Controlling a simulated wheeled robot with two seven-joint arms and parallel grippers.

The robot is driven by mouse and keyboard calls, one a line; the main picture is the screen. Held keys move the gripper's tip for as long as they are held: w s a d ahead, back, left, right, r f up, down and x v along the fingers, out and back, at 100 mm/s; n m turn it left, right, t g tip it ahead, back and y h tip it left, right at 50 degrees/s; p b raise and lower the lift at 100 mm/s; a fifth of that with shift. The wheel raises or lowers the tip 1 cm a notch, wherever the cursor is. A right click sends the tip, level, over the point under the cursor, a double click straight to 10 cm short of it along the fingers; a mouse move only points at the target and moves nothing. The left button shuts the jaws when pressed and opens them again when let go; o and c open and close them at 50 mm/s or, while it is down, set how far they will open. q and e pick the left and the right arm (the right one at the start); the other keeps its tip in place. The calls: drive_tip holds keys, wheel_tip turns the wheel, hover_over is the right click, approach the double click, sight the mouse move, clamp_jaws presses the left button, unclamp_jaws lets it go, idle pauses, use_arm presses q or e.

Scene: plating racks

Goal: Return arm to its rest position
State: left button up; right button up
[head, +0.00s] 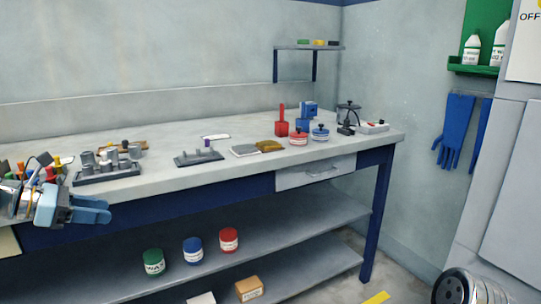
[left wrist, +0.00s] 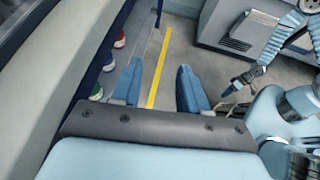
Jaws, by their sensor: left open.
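My left gripper (head: 92,210) shows at the left edge of the head view, in front of the workbench (head: 240,180) front edge. In the left wrist view its two blue fingers (left wrist: 158,90) are spread apart with nothing between them. The floor with a yellow line (left wrist: 157,65) shows behind the gap.
On the bench stand a rack with grey cylinders (head: 108,172), a smaller rack (head: 200,158), red and blue tools and jars. Green, blue and red jars (head: 193,251) sit on the lower shelf. Blue gloves (head: 455,130) hang on the right wall.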

use_arm(q)
drive_tip(key=w+d+f+m+g+y, duration=0.1)
drive_tip(key=d+f+m+g, duration=0.2)
drive_tip(key=f, duration=0.9)
drive_tip(key=d+f+m+y, duration=0.2)
drive_tip(key=d+f, duration=0.3)
drive_tip(key=f, duration=0.8)
drive_tip(key=w+d+f+m+g+y, duration=0.1)
drive_tip(key=d+f+m+g, duration=0.3)
drive_tip(key=f, duration=0.8)
drive_tip(key=s+d+f+m+y, duration=0.1)
drive_tip(key=s+d+f+m, duration=1.3)
drive_tip(key=s+d+f, duration=0.3)
drive_tip(key=s, duration=0.3)
